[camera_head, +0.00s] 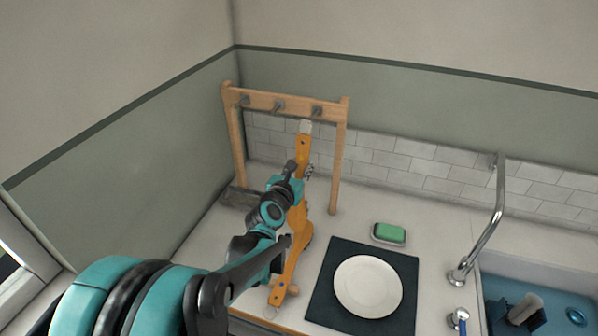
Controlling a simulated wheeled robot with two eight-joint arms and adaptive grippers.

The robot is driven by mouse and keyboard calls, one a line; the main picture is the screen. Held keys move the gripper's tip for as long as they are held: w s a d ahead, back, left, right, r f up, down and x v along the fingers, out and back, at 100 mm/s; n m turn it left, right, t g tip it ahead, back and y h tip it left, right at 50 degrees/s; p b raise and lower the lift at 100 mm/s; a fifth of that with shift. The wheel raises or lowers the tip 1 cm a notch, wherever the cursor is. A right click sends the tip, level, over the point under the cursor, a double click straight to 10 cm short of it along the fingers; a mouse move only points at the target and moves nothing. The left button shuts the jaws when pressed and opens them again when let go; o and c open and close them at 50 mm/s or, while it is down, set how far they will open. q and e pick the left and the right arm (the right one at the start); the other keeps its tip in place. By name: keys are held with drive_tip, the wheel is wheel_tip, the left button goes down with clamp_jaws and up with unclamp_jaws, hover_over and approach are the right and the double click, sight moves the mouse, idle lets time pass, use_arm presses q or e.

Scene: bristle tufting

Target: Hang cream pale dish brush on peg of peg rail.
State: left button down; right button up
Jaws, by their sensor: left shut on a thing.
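The peg rail (265,101) is a wooden frame at the back left, with three dark pegs on its crossbar. My left gripper (307,171) is shut in front of its right half, below the crossbar. I take the pale block (305,127) above the gripper, just below the right peg (317,111), for part of the cream pale dish brush. An orange piece (303,147) joins it from below. The gripper hides most of its hold, and I cannot tell whether the brush touches the peg. My right gripper is not in view.
A white plate (368,286) lies on a dark mat (322,290). A green sponge (388,232) sits in a dish behind it. The faucet (497,215) and blue sink (555,290) are at the right. An orange piece (281,292) reaches the counter's front edge.

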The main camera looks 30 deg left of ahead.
use_arm(q)
drive_tip(key=b+x, duration=0.2)
drive_tip(key=x, duration=0.5)
drive_tip(key=shift+w+f, duration=0.15)
drive_tip(key=shift+w, duration=0.05)
drive_tip(key=shift+a, duration=0.1)
idle(0.3)
idle(0.4)
drive_tip(key=c, duration=1.1)
unclamp_jaws()
drive_tip(key=shift+p+v, duration=0.9)
drive_tip(key=shift+v, duration=2.6)
